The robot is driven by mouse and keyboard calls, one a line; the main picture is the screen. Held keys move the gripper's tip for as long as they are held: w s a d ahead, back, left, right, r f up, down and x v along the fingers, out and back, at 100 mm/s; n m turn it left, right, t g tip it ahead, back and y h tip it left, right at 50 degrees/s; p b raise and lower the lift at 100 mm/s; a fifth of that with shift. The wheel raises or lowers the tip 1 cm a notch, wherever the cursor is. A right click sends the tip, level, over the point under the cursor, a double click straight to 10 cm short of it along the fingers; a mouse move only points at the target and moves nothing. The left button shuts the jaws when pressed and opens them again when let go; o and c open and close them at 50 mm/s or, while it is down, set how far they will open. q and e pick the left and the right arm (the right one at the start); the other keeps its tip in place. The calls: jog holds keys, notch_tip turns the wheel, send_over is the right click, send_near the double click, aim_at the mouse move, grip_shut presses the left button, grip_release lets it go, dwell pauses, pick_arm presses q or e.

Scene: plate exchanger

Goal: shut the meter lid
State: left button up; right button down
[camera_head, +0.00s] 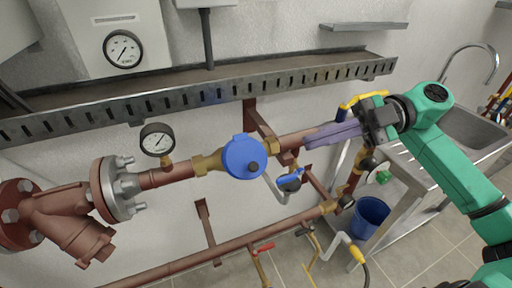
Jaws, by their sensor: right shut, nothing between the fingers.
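The meter (243,157) is a round blue body on the upper red-brown pipe, between brass fittings. Its front shows as a plain blue disc with a small dark round spot at the lower right, and no dial face shows. I cannot tell if the lid is fully down. My right gripper (308,141) comes in from the right on a green arm. Its purple fingers are shut and empty, pointing left toward the meter, with a gap between their tips and the blue disc. My left gripper is not in view.
A pressure gauge (157,140) stands on the pipe left of the meter. A blue-handled valve (290,182) sits below right of it. A slotted metal tray (190,98) runs above. A sink (475,135) and a blue bucket (370,217) are at right.

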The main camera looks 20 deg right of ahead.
jog(key=s+p, duration=0.1)
jog(key=p, duration=0.3)
send_over(256, 171)
jog(key=s+d, duration=0.2)
jog(key=s, duration=0.1)
jog(key=f, duration=0.1)
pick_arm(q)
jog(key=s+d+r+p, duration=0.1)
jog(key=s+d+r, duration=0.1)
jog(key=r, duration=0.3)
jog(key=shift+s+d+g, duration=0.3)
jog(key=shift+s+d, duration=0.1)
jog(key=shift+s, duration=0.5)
pick_arm(e)
jog(key=w+f, duration=0.1)
jog(key=f, duration=0.1)
jog(key=w+f, duration=0.1)
jog(key=f, duration=0.1)
jog(key=shift+w+d, duration=0.1)
jog(key=shift+w, duration=0.2)
pick_arm(q)
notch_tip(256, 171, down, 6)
jog(key=b, duration=0.6)
pick_arm(e)
jog(key=n, duration=0.1)
jog(key=f+n, duration=0.1)
jog(key=f, duration=0.1)
jog(key=shift+w+f+n+t+y, duration=0.25)
jog(key=shift+n+t+y, duration=0.05)
jog(key=shift+n+t, duration=0.1)
